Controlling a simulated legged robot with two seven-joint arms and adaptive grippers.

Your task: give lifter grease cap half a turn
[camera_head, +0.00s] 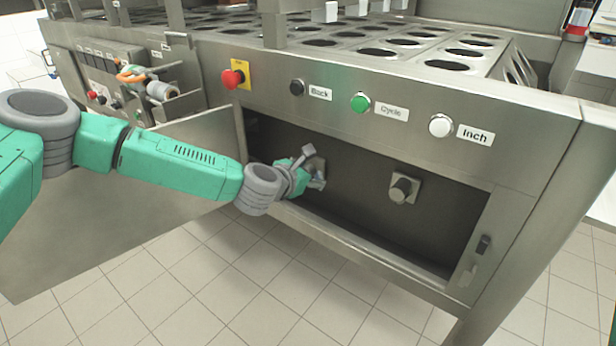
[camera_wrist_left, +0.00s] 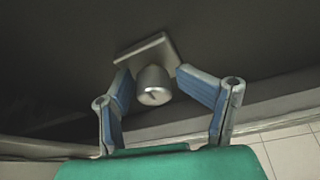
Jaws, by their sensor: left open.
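A metal grease cap (camera_wrist_left: 153,88) on a square plate sits on the dark back wall of the open compartment. In the left wrist view it lies between the two blue-grey fingers of my left gripper (camera_wrist_left: 152,82), with gaps on both sides. In the head view my left gripper (camera_head: 308,169) reaches into the compartment and largely hides this cap. A second, similar cap (camera_head: 402,189) on a square plate shows farther right, clear of the gripper. No label shows which cap is the lifter's. My right gripper is out of view.
The compartment's lower lip (camera_head: 360,254) runs below my left gripper. The open door panel (camera_head: 130,215) hangs at the left, below my forearm. Above are a red stop button (camera_head: 232,79), a green Cycle button (camera_head: 361,102) and a white Inch button (camera_head: 440,125).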

